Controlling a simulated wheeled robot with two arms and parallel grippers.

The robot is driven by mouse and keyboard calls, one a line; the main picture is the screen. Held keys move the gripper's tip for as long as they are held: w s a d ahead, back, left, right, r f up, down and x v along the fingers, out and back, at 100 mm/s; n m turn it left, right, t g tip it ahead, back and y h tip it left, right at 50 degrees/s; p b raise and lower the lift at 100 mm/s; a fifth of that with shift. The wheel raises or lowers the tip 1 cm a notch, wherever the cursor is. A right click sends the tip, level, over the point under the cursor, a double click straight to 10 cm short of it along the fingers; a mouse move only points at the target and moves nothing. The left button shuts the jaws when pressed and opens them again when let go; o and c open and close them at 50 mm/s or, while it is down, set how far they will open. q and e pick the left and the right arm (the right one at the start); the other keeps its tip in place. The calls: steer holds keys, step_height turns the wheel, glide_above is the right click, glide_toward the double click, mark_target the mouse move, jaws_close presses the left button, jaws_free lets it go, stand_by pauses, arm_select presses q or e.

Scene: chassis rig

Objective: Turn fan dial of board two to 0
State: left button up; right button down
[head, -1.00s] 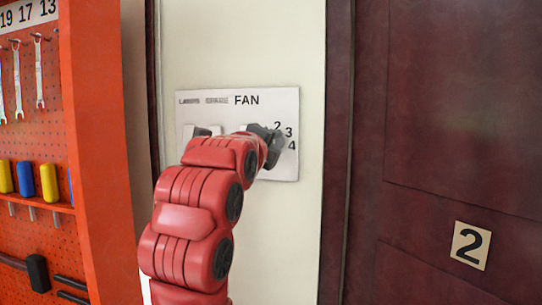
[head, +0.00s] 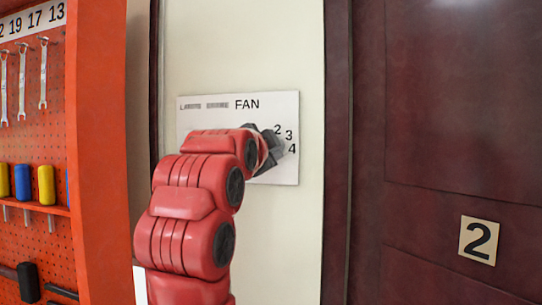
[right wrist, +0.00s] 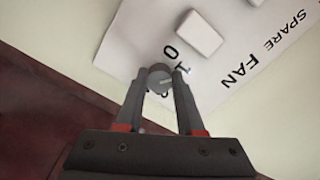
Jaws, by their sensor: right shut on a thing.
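The white board panel (head: 188,110) is on the wall, with the word FAN (head: 246,104) above the dial and the numbers 2, 3 and 4 showing to the right. My right gripper (head: 277,145) is at the fan dial, which it mostly hides in the head view. In the right wrist view the round grey dial (right wrist: 159,76) sits between the two fingers of my right gripper (right wrist: 161,82), shut on it. A light mark on the dial seems to point toward the 1. My left gripper is out of view.
A white rocker switch (right wrist: 190,32) is beside the dial on the panel. An orange tool rack (head: 95,150) with wrenches stands at the left. A dark red door (head: 440,120) with a number 2 plate (head: 479,240) is at the right.

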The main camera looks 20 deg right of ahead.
steer(key=n, duration=0.3)
steer(key=n+b, duration=0.1)
steer(key=n, duration=0.5)
steer(key=shift+f, duration=0.35)
steer(key=shift+n, duration=0.3)
steer(key=c, duration=0.5)
jaws_free()
steer(key=shift+r, duration=0.1)
steer(key=shift+s, duration=0.1)
steer(key=v, duration=1.7)
steer(key=shift+s+a, duration=0.1)
steer(key=shift+s, duration=0.05)
